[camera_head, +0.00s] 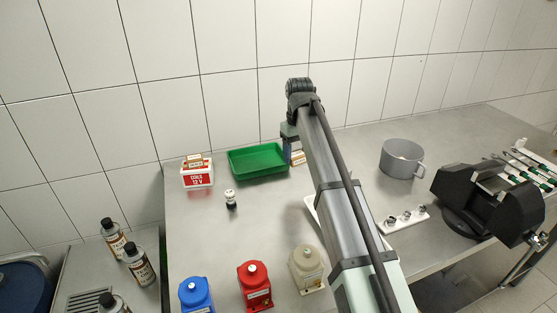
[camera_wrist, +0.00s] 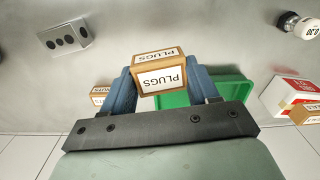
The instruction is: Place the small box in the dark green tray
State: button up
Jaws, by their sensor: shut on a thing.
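My gripper (camera_wrist: 162,82) is shut on a small brown box (camera_wrist: 160,66) with white "PLUGS" labels, one blue finger on each side. The green tray (camera_wrist: 232,91) is partly behind the gripper in the wrist view. In the head view, the tray (camera_head: 260,176) stands empty on the bench by the back wall. My gripper (camera_head: 291,150) is near its right end there, partly covered by my arm.
A red and white 12 V box (camera_head: 197,178) with a brown box on top stands left of the tray.

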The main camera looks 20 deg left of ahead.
jog(key=w+a+n, duration=0.1)
jog(key=w+a, duration=0.1)
jog(key=a, duration=1)
jog(key=m, duration=0.2)
send_over(258, 164)
jog(key=shift+g+y, duration=0.3)
jog(key=shift+w+f, duration=0.1)
jog(key=shift+f, duration=4.35)
jog(key=shift+f, duration=0.15)
jog(key=o, duration=1.1)
jog(key=shift+o, duration=0.2)
notch_tip(258, 164, up, 12)
jog(key=shift+w+d, duration=0.35)
jog(key=shift+d, duration=0.05)
